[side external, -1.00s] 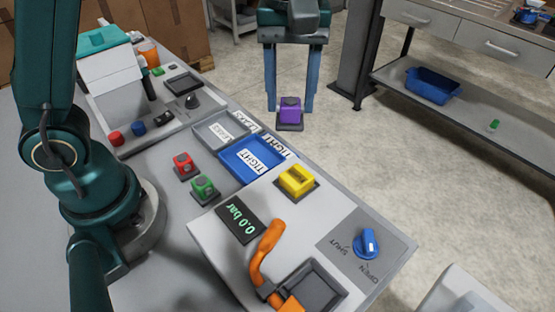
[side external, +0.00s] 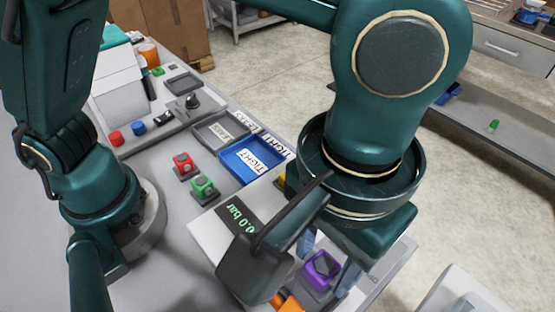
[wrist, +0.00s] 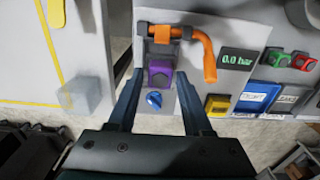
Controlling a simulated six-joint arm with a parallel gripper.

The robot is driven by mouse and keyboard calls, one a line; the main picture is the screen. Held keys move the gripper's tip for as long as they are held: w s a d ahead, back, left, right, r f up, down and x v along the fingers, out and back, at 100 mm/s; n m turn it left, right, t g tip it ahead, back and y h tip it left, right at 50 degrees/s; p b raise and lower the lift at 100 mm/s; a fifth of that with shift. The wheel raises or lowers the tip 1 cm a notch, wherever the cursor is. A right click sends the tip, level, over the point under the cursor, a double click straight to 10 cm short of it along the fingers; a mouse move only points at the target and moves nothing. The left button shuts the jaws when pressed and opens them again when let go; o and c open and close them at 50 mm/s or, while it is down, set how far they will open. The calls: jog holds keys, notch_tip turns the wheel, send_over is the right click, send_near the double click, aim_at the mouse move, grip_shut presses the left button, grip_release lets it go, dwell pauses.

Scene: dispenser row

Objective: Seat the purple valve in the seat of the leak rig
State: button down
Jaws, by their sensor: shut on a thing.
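The purple valve (side external: 320,268) is between the fingers of my gripper (side external: 325,274), over the front end of the leak rig (side external: 212,235). In the wrist view, the purple valve (wrist: 160,76) sits between my two fingertips (wrist: 159,72), and my gripper is shut on it. The seat is largely hidden behind the valve and fingers, so I cannot tell whether the valve is above it or in it. The orange clamp handle (wrist: 207,58) is beside the valve, and the blue SHUT/OPEN knob (wrist: 154,99) lies just below it in the wrist view.
The pressure display (side external: 238,216) reads 0.0 bar. Red (side external: 183,165) and green (side external: 203,187) valves stand beside the blue TIGHT tray (side external: 236,167) and the grey tray (side external: 203,137). My arm hides the rig's right side.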

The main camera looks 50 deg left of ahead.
jog(key=shift+f, duration=2.25)
jog(key=shift+f, duration=0.5)
grip_release()
dwell(0.4)
jog(key=shift+r, duration=3.55)
